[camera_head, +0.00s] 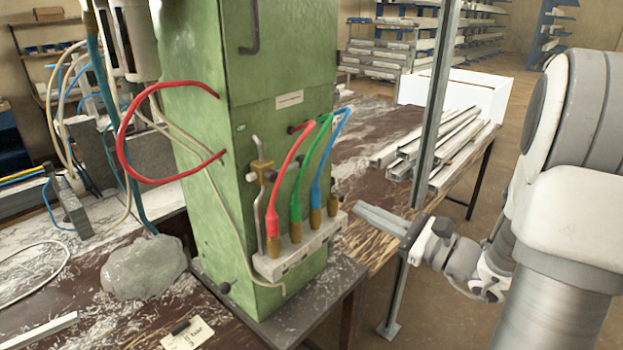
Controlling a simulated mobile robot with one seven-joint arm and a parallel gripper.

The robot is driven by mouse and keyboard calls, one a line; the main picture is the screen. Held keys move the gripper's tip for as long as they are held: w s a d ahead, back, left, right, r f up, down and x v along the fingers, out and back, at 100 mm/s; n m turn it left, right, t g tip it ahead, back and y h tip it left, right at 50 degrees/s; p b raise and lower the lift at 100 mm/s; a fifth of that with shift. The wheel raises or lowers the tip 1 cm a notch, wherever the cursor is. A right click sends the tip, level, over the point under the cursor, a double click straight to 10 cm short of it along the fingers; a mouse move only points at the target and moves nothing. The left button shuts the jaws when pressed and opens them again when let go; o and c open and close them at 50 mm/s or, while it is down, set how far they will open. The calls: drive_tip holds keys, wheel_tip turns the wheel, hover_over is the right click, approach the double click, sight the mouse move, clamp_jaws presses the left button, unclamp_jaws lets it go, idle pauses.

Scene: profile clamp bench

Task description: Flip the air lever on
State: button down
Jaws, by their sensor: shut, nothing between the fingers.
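A brass valve (262,170) with a thin grey upright lever (256,148) is on the front of the green column (212,140). A bent metal pipe runs down from it to a pale manifold block (300,247). I take this upright handle to be the air lever; its on or off marking cannot be read. Red (287,172), green (300,178) and blue (323,165) hoses rise from brass fittings on the block. My gripper (416,243) is shut and empty, to the right of the block and apart from the valve.
Metal profiles (440,145) and a white box (470,92) lie behind. A red hose loop (122,150) hangs left of the column. A grey stone (143,268) sits on the bench.

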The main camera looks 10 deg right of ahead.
idle(0.3)
drive_tip(key=w+a+r+p, duration=0.3)
drive_tip(key=w+a+r, duration=0.1)
drive_tip(key=w+a, duration=0.3)
drive_tip(key=shift+w+a+r, duration=0.2)
drive_tip(key=shift+a+r, duration=0.1)
drive_tip(key=shift+a, duration=0.05)
drive_tip(key=shift+w+d+r+n+b, duration=0.1)
drive_tip(key=shift+r+n+b, duration=0.4)
drive_tip(key=shift+n+b, duration=0.25)
idle(0.3)
drive_tip(key=s+a+r+n+g+b, duration=0.1)
drive_tip(key=s+a+r+n+b, duration=0.1)
drive_tip(key=r+n+b, duration=0.3)
drive_tip(key=s+a+r+n+b, duration=0.2)
drive_tip(key=r+n+b, duration=0.3)
drive_tip(key=n+b, duration=0.7)
drive_tip(key=a+b, duration=0.1)
drive_tip(key=b, duration=0.4)
drive_tip(key=shift+s+a+r+g, duration=0.15)
drive_tip(key=shift+a+r+g, duration=0.2)
drive_tip(key=shift+r+g, duration=0.05)
drive_tip(key=shift+n, duration=0.35)
